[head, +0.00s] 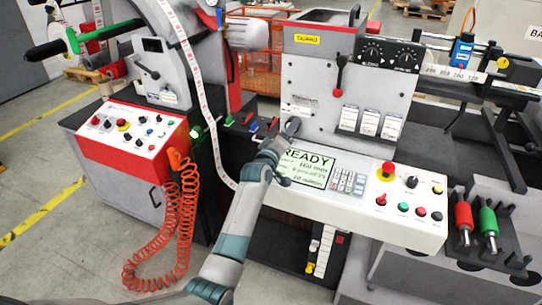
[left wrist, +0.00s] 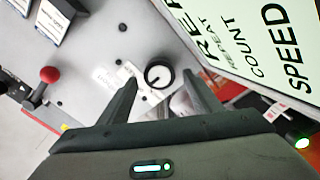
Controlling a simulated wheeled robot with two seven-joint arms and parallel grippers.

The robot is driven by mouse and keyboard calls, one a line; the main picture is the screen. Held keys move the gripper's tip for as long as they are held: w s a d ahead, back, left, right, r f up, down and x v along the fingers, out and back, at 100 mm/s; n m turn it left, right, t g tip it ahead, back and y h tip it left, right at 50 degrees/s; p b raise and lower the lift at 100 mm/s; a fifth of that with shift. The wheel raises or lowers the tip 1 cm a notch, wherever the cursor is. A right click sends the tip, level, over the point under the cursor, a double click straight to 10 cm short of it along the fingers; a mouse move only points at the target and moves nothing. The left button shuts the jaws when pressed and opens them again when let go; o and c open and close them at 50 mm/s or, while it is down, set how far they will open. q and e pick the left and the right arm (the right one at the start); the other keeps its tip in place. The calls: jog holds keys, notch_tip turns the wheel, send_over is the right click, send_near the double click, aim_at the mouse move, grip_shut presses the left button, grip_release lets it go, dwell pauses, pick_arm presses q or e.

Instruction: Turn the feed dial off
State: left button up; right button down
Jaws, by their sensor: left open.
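A round black dial (left wrist: 158,74) with a white pointer line sits on the grey machine face in the left wrist view. A small pale label is beside it, too blurred to read, so I cannot confirm it is the feed dial. My left gripper (left wrist: 161,79) is open, with its two fingers on either side of the dial in that picture. I cannot tell whether they touch it. In the head view my left gripper (head: 284,134) reaches the lower left of the machine face and largely hides this spot. My right gripper is not in view.
A READY display (head: 308,167) with a keypad lies just below the left gripper. A red-knobbed lever (head: 339,75) stands above right of it. Two more dials are on a black panel (head: 389,55). A paper web (head: 207,110) and an orange coiled hose (head: 172,225) are to the left.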

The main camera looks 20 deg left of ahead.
pick_arm(q)
jog(key=s, duration=0.4)
jog(key=s+b, duration=0.1)
jog(key=s, duration=0.4)
jog(key=shift+s+a+f+b, duration=0.15)
jog(key=shift+s+b, duration=0.1)
jog(key=shift+b, duration=0.05)
jog(key=s, duration=0.4)
jog(key=shift+s+a+b, duration=0.1)
jog(key=shift+s+b, duration=0.25)
jog(key=shift+b, duration=0.05)
jog(key=shift+s, duration=0.5)
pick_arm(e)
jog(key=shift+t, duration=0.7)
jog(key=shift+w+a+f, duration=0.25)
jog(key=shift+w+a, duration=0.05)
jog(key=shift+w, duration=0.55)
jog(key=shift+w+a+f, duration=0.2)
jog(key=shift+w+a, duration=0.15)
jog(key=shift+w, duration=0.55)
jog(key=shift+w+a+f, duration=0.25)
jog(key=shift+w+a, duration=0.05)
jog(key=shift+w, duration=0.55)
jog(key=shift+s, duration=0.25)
